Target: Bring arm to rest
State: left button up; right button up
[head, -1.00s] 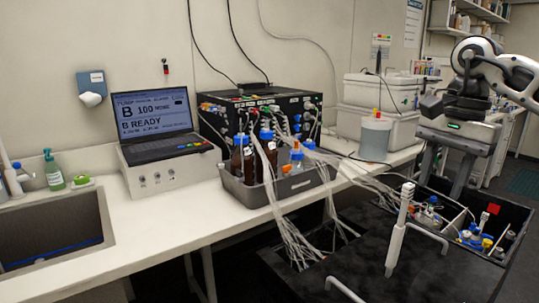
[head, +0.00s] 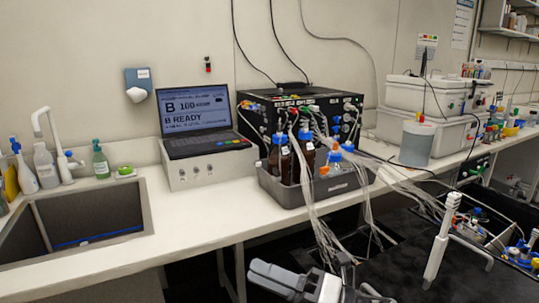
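My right gripper (head: 318,283) shows at the bottom centre of the head view, in grey, white and dark parts. It is cut off by the lower picture edge, and I cannot tell whether its fingers are open or shut. I see nothing held in it. It is in front of the bench, low near the dark shaker box. My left gripper is not in view.
A grey tray (head: 285,193) of bottles stands on the bench (head: 130,262), with tubes hanging down to the shaker box. A white handle post (head: 440,240) rises from the black lid (head: 400,270). A laptop (head: 200,122) and sink (head: 80,220) are left.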

jog(key=s+d+f+m+t+h, duration=0.1)
jog(key=d+f+m+t+h, duration=0.55)
jog(key=m, duration=0.65)
jog(key=s+d+f+m+t+h, duration=0.2)
jog(key=d+f+m+t+h, duration=0.15)
jog(key=f+m+h, duration=0.6)
jog(key=s+d+f+m+g+h, duration=0.1)
jog(key=s+d+f+m+g, duration=0.1)
jog(key=s+f+m, duration=0.4)
jog(key=s+d+f+m+g+h, duration=0.1)
jog(key=s+d+f+m+g, duration=0.2)
jog(key=s+f+m, duration=0.3)
notch_tip(320, 180, down, 2)
jog(key=shift+s+d+f+m+g, duration=0.15)
jog(key=shift+d+m+g, duration=0.15)
jog(key=shift+d+m, duration=0.25)
